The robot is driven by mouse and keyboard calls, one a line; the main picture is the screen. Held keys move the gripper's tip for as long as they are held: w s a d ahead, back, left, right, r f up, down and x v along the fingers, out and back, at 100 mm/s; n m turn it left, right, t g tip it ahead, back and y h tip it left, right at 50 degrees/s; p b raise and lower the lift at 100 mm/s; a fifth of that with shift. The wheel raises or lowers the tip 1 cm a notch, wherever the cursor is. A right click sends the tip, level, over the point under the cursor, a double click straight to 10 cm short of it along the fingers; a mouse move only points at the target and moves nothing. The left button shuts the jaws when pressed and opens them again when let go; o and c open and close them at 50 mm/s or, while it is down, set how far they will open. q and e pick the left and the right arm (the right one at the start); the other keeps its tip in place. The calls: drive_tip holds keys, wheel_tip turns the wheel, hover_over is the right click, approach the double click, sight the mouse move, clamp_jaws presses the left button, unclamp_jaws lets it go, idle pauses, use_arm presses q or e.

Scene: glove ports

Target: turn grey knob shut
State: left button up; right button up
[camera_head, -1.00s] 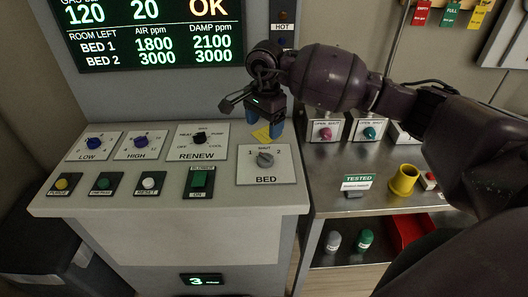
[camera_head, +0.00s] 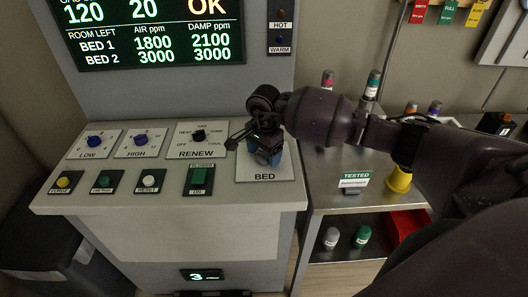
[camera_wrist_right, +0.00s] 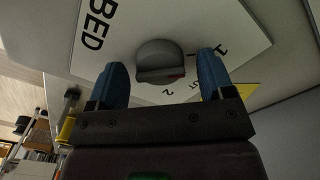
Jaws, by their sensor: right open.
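The grey knob (camera_wrist_right: 160,60) sits on the white BED plate (camera_head: 265,177). In the wrist view it is round with a raised bar, and a red mark shows at the bar's right end. Labels 1 and 2 show beside it; a third label is partly hidden by a finger, so I cannot tell which label the mark meets. My right gripper (camera_head: 267,156) is over the plate and hides the knob in the head view. Its blue fingers (camera_wrist_right: 163,64) are open on either side of the knob, with gaps showing. My left gripper is not in view.
Blue LOW (camera_head: 94,142) and HIGH (camera_head: 141,139) knobs and a black RENEW knob (camera_head: 198,135) lie left on the console. Several buttons, including a green switch (camera_head: 198,177), line its front. A steel bench with a yellow cup (camera_head: 398,180) stands at right.

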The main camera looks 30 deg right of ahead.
drive_tip(key=shift+f, duration=0.1)
drive_tip(key=shift+c, duration=0.4)
drive_tip(key=c, duration=0.8)
drive_tip(key=shift+c, duration=0.2)
